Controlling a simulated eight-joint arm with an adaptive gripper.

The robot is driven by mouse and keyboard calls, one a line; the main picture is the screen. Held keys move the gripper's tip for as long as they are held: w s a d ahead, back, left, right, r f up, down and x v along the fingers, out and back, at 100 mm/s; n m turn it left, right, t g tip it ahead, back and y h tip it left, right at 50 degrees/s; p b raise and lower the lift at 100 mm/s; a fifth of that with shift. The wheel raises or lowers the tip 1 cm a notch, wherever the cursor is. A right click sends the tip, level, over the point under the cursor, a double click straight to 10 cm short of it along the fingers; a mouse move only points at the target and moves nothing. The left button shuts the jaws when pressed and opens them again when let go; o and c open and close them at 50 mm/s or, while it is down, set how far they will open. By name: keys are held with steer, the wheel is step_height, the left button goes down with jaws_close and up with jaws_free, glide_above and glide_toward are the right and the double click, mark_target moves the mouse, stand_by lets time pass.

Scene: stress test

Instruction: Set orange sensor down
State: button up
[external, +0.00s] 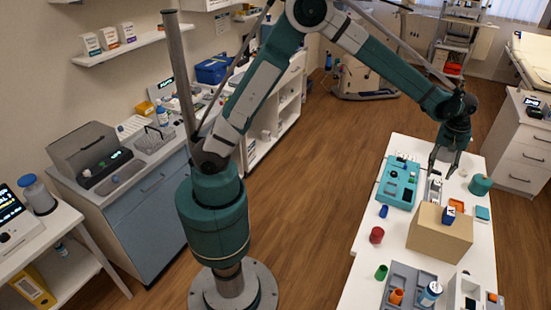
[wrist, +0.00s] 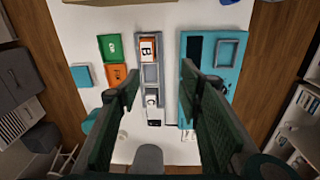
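My gripper (external: 444,165) is open and empty above the far part of the white table. In the wrist view its two fingers (wrist: 160,78) are spread on either side of a narrow grey rack (wrist: 151,73). An orange block with a white "B" label (wrist: 148,48) sits at one end of the rack. I cannot tell which orange piece is the sensor.
A teal tray (external: 397,183) with dark openings lies beside the rack. A teal cylinder (external: 480,184) and a red cylinder (external: 376,235) stand on the table (external: 355,285).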

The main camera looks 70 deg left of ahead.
steer(key=s+a+r+m+t, duration=0.2)
steer(key=s+a+r, duration=0.65)
steer(key=s, duration=0.25)
steer(key=s+a+r+m+t, duration=0.1)
steer(key=s+a+r+m, duration=0.1)
steer(key=s+a+r, duration=0.65)
steer(key=s+a+f+m+t, duration=0.1)
steer(key=s+a, duration=0.3)
steer(key=s, duration=0.9)
steer(key=s+a+f+m+t, duration=0.2)
steer(key=s+a+m, duration=0.1)
steer(key=s, duration=1)
steer(key=shift+a+t, duration=0.3)
steer(key=shift+a, duration=0.2)
